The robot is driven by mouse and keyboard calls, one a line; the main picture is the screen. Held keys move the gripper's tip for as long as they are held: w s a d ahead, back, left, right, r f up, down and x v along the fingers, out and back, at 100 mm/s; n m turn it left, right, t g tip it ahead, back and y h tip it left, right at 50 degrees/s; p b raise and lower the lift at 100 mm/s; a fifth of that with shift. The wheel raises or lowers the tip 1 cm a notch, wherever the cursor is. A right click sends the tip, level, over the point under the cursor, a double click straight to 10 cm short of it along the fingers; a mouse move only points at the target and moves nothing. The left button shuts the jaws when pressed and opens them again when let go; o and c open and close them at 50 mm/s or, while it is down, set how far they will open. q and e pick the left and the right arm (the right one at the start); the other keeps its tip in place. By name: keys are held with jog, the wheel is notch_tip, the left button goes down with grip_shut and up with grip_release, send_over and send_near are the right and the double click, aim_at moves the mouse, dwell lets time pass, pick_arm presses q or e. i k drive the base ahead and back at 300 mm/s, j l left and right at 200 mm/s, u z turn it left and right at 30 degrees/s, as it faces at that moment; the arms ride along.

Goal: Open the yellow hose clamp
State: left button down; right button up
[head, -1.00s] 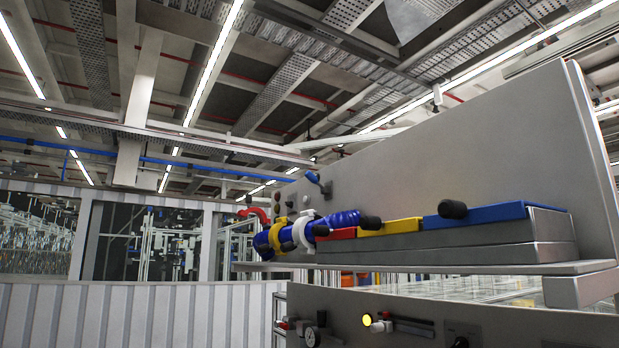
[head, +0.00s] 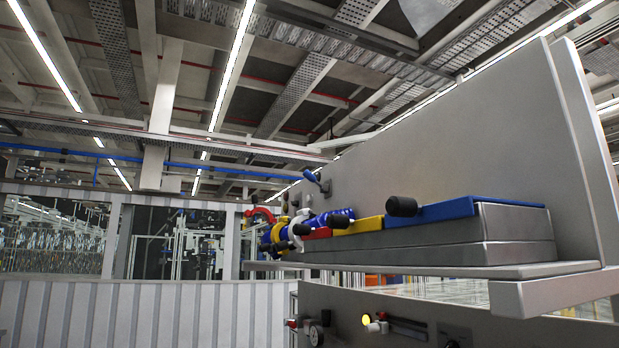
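The yellow hose clamp (head: 279,232) is a small yellow ring around the blue hose (head: 340,215), at the far left end of a grey shelf. A white clamp (head: 297,228) sits around the hose just right of it. Black knobs stick out in front of the hose and partly cover the clamps. The clamp is small and seen at a slant, so I cannot tell whether it is open or closed. Neither of my grippers is in view.
Red (head: 317,233), yellow (head: 357,227) and blue (head: 460,208) covers lie on a grey block (head: 515,227) along the shelf. A tall grey panel (head: 450,140) rises behind. A red curved part (head: 262,213) and a blue lever (head: 312,177) are near the hose. A ribbed wall (head: 130,315) stands left.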

aim_at(284, 222)
jog(key=i+l+u, duration=0.1)
jog(key=l, duration=0.3)
jog(key=i+l+u, duration=0.1)
jog(key=l, duration=0.35)
jog(key=i+l+u, duration=0.1)
jog(key=l+u, duration=0.15)
jog(key=k+j, duration=0.1)
jog(key=j, duration=0.25)
jog(key=k+j, duration=0.1)
jog(key=j, duration=0.25)
jog(key=j+z, duration=0.1)
jog(key=j, duration=0.75)
jog(key=i+j, duration=0.15)
jog(key=j, duration=0.15)
jog(key=i+j, duration=0.1)
jog(key=j, duration=0.15)
jog(key=i+j, duration=0.15)
jog(key=j, duration=0.15)
jog(key=i+j+z, duration=0.15)
jog(key=i+j, duration=0.7)
jog(key=i, duration=0.2)
jog(key=i+j, duration=0.15)
jog(key=i, duration=0.25)
jog(key=i+j+z, duration=0.1)
jog(key=i, duration=0.25)
jog(key=j, duration=0.1)
